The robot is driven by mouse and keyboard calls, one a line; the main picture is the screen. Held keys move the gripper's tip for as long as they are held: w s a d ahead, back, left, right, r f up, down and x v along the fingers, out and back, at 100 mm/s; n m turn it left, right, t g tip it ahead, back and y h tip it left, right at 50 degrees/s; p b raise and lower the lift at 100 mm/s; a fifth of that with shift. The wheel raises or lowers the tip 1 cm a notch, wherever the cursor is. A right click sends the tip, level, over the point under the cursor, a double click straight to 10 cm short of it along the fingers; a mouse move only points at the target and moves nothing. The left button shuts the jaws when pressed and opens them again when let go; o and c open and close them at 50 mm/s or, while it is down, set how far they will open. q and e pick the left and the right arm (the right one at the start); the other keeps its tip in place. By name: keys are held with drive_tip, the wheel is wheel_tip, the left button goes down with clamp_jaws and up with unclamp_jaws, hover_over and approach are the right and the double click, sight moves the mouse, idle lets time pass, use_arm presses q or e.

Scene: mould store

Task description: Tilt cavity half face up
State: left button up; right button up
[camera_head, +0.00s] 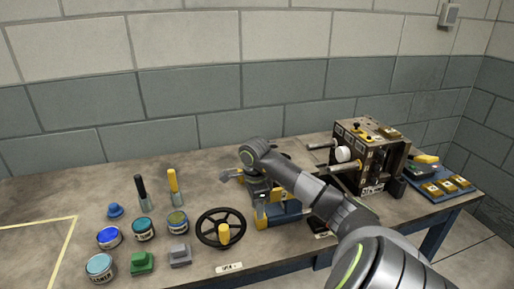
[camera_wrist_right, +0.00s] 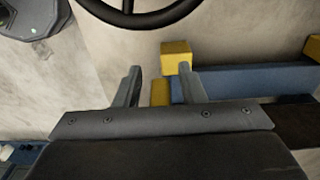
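A dark steel mould block (camera_head: 368,158) stands upright at the back right of the table, with pins and a white disc on its left-facing side. I cannot tell whether it is the cavity half. A blue stand with yellow blocks (camera_head: 285,212) lies in front of it, partly hidden by my right arm. My right gripper (camera_head: 260,198) is at that stand's left end. In the wrist view its two fingers (camera_wrist_right: 157,78) are apart, with the stand's yellow block (camera_wrist_right: 176,57) close by the right fingertip; contact is unclear. My left gripper is out of view.
A black handwheel (camera_head: 221,228) with a yellow knob lies left of the stand; its rim (camera_wrist_right: 140,14) crosses the wrist view's top. Several tins (camera_head: 109,237), two upright handles (camera_head: 141,192) and green and grey blocks stand further left. A blue tray (camera_head: 440,192) is at far right.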

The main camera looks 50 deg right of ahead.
drive_tip(key=shift+r, duration=0.25)
drive_tip(key=shift+r, duration=0.6)
wheel_tip(320, 180, up, 5)
drive_tip(key=shift+w+f, duration=0.1)
wheel_tip(320, 180, up, 11)
drive_tip(key=p, duration=1.2)
drive_tip(key=shift+a, duration=0.3)
drive_tip(key=shift+w, duration=0.1)
